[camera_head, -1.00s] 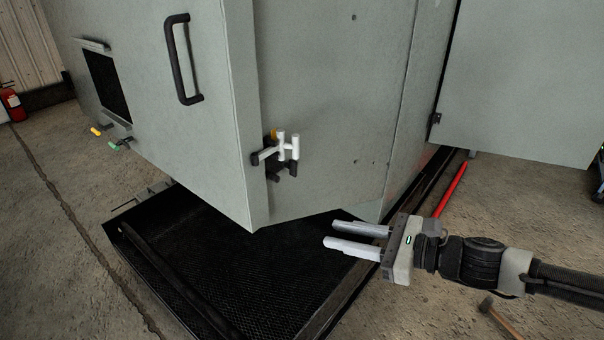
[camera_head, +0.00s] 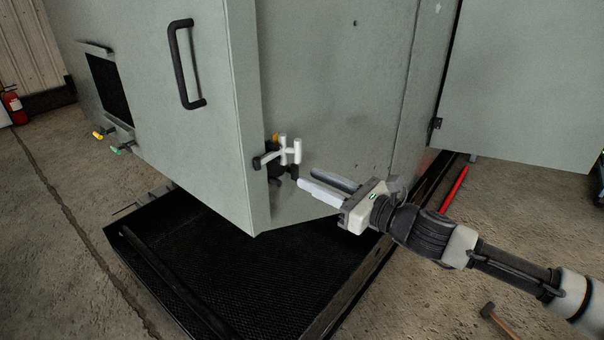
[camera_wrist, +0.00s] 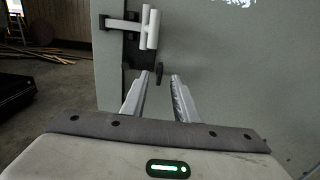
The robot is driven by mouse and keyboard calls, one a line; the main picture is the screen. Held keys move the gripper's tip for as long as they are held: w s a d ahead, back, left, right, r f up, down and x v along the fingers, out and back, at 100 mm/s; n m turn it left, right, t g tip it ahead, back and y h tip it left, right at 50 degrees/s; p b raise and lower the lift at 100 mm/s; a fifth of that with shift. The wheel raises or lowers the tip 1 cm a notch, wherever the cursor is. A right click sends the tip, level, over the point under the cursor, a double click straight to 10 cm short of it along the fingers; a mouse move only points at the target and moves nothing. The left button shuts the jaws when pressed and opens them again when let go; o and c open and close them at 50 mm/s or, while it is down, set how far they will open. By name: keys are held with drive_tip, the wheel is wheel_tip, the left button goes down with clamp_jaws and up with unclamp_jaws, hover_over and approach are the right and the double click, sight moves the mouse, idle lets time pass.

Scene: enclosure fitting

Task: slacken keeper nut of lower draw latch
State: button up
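The draw latch (camera_head: 284,150) sits low at the enclosure's corner, with white arms, a dark base and a small yellow part at its top. It also shows in the wrist view (camera_wrist: 148,27), at the top. A small dark knob (camera_wrist: 160,72), possibly the keeper nut, shows just beyond and between the fingertips. In the head view the dark part (camera_head: 293,172) lies at the latch's lower right. My gripper (camera_head: 307,183) is open, its two fingers pointing at the latch from the right. The fingers appear apart from the knob and empty.
The grey enclosure (camera_head: 330,90) stands on a black base frame (camera_head: 190,260). An open door panel (camera_head: 520,90) hangs at the right. A red bar (camera_head: 453,188) and a hammer (camera_head: 497,320) lie on the floor. A black handle (camera_head: 186,65) is on the left face.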

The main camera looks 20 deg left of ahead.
sight(298, 173)
drive_tip(key=shift+x, duration=2.15)
drive_tip(key=shift+c, duration=0.4)
clamp_jaws()
